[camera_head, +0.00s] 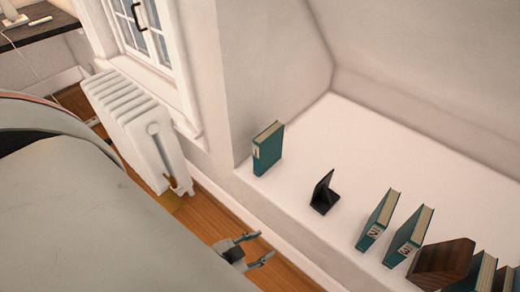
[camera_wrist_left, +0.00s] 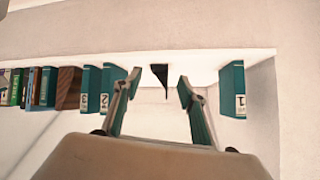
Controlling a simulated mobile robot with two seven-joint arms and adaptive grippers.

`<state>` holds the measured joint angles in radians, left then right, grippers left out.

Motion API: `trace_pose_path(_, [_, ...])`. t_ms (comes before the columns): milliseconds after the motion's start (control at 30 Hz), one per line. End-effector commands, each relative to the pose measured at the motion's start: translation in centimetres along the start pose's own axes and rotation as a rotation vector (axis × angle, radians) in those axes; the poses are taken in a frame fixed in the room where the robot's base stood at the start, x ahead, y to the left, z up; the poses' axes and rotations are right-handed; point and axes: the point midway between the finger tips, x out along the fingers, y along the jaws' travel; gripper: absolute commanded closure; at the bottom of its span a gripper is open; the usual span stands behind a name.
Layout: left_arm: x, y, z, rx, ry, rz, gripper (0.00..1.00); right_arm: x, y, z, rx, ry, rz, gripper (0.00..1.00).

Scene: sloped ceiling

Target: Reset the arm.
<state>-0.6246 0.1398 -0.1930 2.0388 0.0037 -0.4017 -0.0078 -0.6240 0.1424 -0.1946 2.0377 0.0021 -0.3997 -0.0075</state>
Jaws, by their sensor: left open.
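My left gripper (camera_head: 252,249) is open and empty, over the floor in front of the white ledge. Its two spread fingers also show in the left wrist view (camera_wrist_left: 158,86), with a dark stand between them in the background. A large grey link of my own arm fills the lower left of the head view. My right gripper is not in view.
On the ledge (camera_head: 300,195) stand a teal book marked 1 (camera_head: 267,150), a black bookend (camera_head: 324,193), teal books (camera_head: 378,221) (camera_head: 409,238) and a dark wooden block (camera_head: 442,264). A white radiator (camera_head: 135,125) stands under the window. A desk (camera_head: 38,26) is at upper left.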

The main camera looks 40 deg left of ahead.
Motion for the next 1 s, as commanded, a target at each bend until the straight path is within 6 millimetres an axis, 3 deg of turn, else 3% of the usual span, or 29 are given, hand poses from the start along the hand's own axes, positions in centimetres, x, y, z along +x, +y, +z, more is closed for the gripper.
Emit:
trace_pose_path(267, [0.0,0.0,-0.2,0.000,0.003,0.001,0.59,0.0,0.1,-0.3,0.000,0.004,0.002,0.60])
trace_pose_path(567, [-1.9,0.1,-3.4,-0.026,0.022,0.012,0.59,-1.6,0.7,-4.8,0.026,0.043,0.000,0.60])
trace_pose_path(800, [-2.3,0.7,-3.0,-0.046,0.012,0.024,0.59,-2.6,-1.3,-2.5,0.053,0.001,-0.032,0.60])
trace_pose_path(1000, [-2.2,0.8,-2.6,-0.045,0.006,0.025,0.59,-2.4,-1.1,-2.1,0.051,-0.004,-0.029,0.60])
